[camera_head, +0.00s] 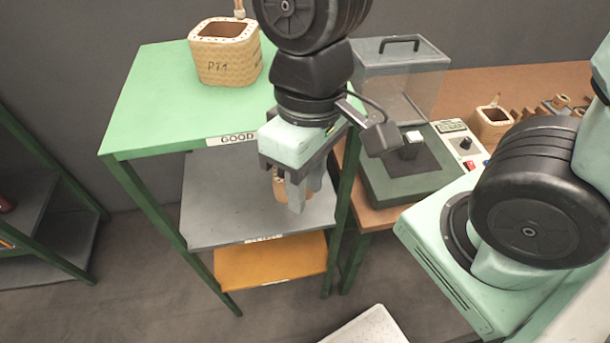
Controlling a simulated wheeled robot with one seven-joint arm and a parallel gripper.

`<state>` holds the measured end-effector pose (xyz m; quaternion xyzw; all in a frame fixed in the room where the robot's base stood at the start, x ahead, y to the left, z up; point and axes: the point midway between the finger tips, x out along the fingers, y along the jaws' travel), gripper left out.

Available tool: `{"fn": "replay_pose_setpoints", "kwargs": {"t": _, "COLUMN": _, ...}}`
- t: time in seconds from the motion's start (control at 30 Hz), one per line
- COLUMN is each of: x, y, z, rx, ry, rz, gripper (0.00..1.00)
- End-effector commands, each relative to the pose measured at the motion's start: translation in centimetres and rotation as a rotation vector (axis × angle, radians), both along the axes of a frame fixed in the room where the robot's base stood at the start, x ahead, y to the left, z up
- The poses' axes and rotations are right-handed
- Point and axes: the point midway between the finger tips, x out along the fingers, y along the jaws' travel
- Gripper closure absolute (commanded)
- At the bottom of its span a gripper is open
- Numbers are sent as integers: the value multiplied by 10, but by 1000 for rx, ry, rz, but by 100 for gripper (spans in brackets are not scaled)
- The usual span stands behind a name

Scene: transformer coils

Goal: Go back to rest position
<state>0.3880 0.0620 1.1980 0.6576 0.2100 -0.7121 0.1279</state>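My gripper (296,190) points down in front of the green shelf rack (150,85), its fingers over the grey middle shelf (222,205). A tan coil-like piece (280,187) shows behind or between the fingers. They hide most of it. I cannot tell whether it is held or stands on the shelf, nor how far apart the fingers are. A larger woven tan coil (226,58) marked with dark lettering stands on the green top shelf, behind and left of my gripper.
An orange bottom shelf (270,258) is empty where it shows. To the right, a brown table (470,92) bears a test station (415,180) with a clear cover (400,75), another coil (490,125) and small parts. A dark rack (35,190) stands at left. Floor between the racks is clear.

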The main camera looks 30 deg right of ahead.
Motion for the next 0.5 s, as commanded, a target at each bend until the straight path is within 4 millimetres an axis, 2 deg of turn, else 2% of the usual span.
{"fn": "replay_pose_setpoints", "kwargs": {"t": 0.03, "x": -1, "y": 1, "z": 2, "rx": -11, "ry": -50, "rz": 82, "gripper": 71}}
{"fn": "replay_pose_setpoints", "kwargs": {"t": 0.13, "x": 0, "y": 2, "z": 3, "rx": -26, "ry": -105, "rz": 174, "gripper": 71}}
{"fn": "replay_pose_setpoints", "kwargs": {"t": 0.5, "x": 0, "y": 1, "z": 0, "rx": -30, "ry": -117, "rz": 193, "gripper": 71}}
